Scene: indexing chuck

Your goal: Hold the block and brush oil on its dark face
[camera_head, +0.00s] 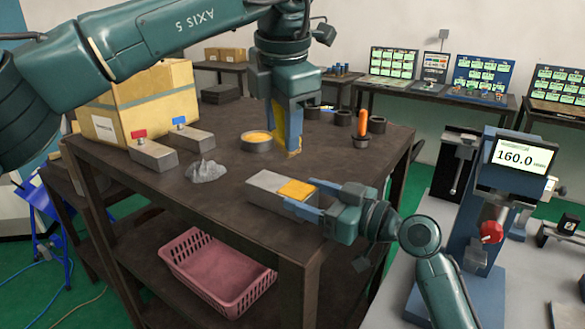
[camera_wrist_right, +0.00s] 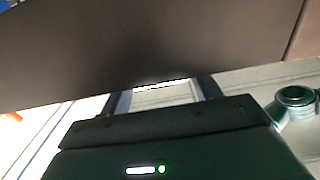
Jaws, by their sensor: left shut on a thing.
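A grey block (camera_head: 268,181) with a yellow patch (camera_head: 297,189) on its right part lies near the table's front right corner. My right gripper (camera_head: 302,193) is low at the block's right end, with one blue finger along each long side. I cannot tell whether both fingers press on it. In the right wrist view its fingers (camera_wrist_right: 165,96) stand apart with a pale surface between them. My left gripper (camera_head: 287,118) is upright over the table behind the block, shut on a yellow tool (camera_head: 279,126), probably the brush. Its lower end is near the tabletop, apart from the block.
A round dish of yellow liquid (camera_head: 256,140) stands left of the yellow tool. A crumpled grey cloth (camera_head: 206,171), two grey pieces with red and blue tops (camera_head: 153,153), cardboard boxes (camera_head: 140,105), dark cups and an orange bottle (camera_head: 362,124) are on the table (camera_head: 225,208). A display stand (camera_head: 515,160) is at right.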

